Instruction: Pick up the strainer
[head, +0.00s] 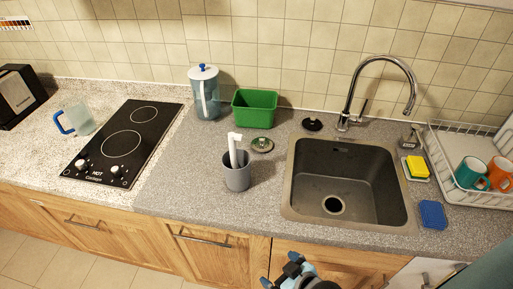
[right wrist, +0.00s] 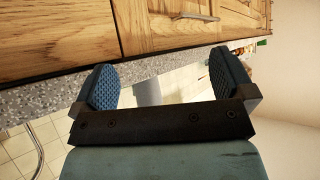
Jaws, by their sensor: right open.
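A small round metal disc that looks like the strainer (head: 262,144) lies flat on the grey counter, left of the sink and in front of the green tub. A dark round piece with a knob (head: 312,125) lies behind the sink; I cannot tell for certain which one is the strainer. My right gripper (head: 282,271) is low at the front, before the cabinet doors and well apart from both. In the right wrist view the gripper (right wrist: 166,85) is open, its two blue pads wide apart with nothing between them. My left gripper is not in view.
A grey cup with white utensils (head: 238,176) stands left of the sink (head: 341,215). Behind are a green tub (head: 254,108) and a lidded pitcher (head: 204,95). The faucet (head: 348,105) arches over the sink's back. A sponge, blue scrubber and dish rack stand right.

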